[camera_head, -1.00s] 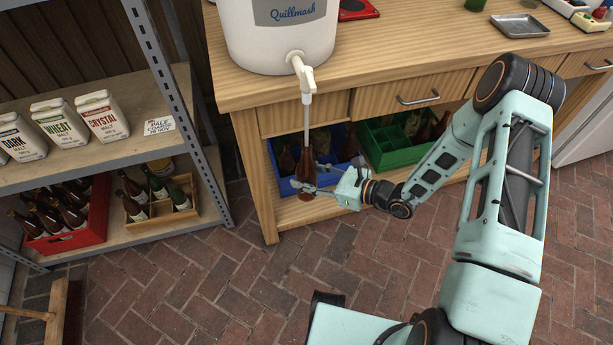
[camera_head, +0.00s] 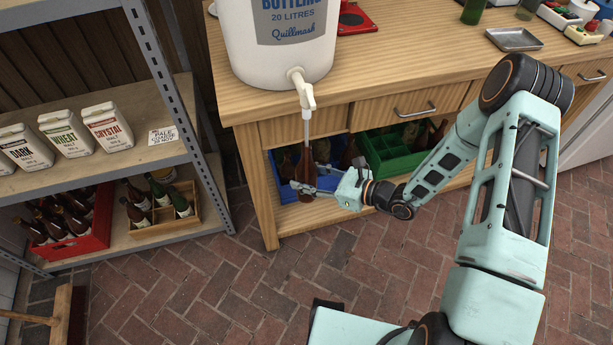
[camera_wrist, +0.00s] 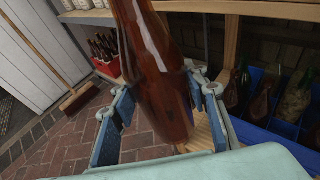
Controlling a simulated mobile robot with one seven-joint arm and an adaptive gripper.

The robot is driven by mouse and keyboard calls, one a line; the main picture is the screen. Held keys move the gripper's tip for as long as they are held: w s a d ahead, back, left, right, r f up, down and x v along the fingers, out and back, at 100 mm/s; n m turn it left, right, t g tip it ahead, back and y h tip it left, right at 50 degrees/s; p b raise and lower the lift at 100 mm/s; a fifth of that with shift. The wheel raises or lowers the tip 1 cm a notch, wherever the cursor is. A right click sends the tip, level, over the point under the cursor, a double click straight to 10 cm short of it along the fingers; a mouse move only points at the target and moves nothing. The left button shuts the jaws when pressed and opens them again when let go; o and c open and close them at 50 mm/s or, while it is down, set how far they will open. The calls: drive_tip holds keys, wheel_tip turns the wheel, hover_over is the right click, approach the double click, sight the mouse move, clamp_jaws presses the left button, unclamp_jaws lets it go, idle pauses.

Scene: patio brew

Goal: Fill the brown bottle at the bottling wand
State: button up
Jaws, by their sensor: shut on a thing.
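My gripper (camera_head: 310,188) is shut on the brown bottle (camera_head: 306,170), which hangs upright below the bench edge. In the wrist view the brown bottle (camera_wrist: 158,75) stands between the two blue finger pads, and its top is out of the picture. The bottling wand (camera_head: 306,127) is a thin pale tube running down from the white tap (camera_head: 301,90) of the white bucket (camera_head: 278,45). The bottle's neck is in line under the wand. The wand's lower end meets the bottle's neck, and how deep it sits inside is too small to tell. I cannot make out the liquid level.
A blue crate (camera_head: 284,188) with bottles stands on the bench's lower shelf close behind the bottle, with a green crate (camera_head: 393,168) to its right. A rack with a red crate (camera_head: 92,238) stands left. A broom (camera_wrist: 78,100) leans there. The brick floor in front is clear.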

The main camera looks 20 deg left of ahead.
drive_tip(key=shift+a+r+p, duration=0.1)
drive_tip(key=shift+r+p, duration=0.45)
drive_tip(key=shift+r, duration=0.3)
idle(7.2)
